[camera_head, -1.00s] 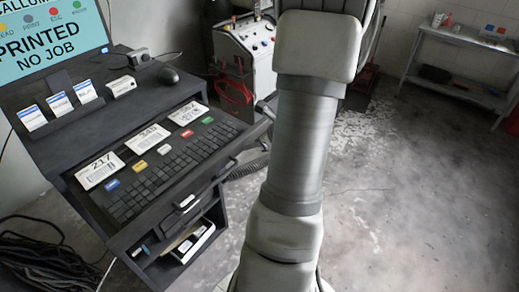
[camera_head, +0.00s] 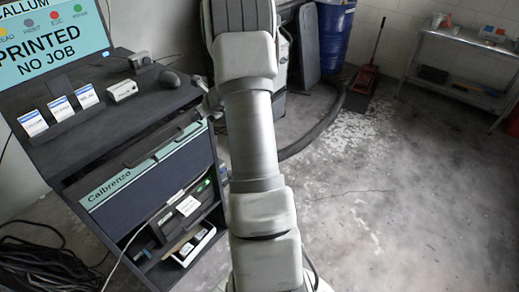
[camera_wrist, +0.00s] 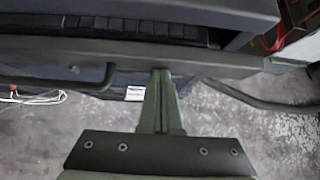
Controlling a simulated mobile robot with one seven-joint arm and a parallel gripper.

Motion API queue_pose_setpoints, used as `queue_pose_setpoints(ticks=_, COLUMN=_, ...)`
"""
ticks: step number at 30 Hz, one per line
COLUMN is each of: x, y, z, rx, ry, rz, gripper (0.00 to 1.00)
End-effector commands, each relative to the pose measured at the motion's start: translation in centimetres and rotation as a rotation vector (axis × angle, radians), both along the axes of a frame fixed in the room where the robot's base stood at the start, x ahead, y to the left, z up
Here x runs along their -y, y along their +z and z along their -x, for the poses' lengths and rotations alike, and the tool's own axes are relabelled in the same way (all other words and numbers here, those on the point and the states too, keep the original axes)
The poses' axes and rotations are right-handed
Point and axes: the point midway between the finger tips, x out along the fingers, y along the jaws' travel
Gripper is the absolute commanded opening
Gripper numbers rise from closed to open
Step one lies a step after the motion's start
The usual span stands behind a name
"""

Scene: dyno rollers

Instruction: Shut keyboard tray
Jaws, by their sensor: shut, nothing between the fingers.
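The keyboard tray (camera_head: 125,160) is a dark drawer under the top of the black cabinet at left. In the head view its keyboard is hidden beneath the cabinet top. In the wrist view a strip of the keyboard (camera_wrist: 110,25) still shows between the cabinet top and the tray's front bar (camera_wrist: 100,50). A curved handle (camera_wrist: 60,85) is on the front. My gripper (camera_wrist: 161,75) is shut and empty, its fingertips at the front bar near its middle; I cannot tell whether they touch. In the head view the fingers are not clearly seen.
On the cabinet top are a screen (camera_head: 50,40), a mouse (camera_head: 168,78) and small card holders. A teal Calbrenzo panel (camera_head: 120,185) and an open shelf (camera_head: 190,240) lie below. A blue drum (camera_head: 335,35) stands behind. Floor at right is clear.

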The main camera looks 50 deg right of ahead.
Motion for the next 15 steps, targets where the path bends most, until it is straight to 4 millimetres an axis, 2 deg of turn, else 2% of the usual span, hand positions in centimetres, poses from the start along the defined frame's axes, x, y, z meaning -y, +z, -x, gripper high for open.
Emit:
queue_pose_setpoints(ticks=6, x=0.0, y=0.0, z=-1.3, rx=0.0, ry=-0.001, rz=-0.001, gripper=0.0)
queue_pose_setpoints(ticks=15, x=0.0, y=0.1, z=-1.7, rx=0.004, ry=0.001, rz=0.001, gripper=0.0)
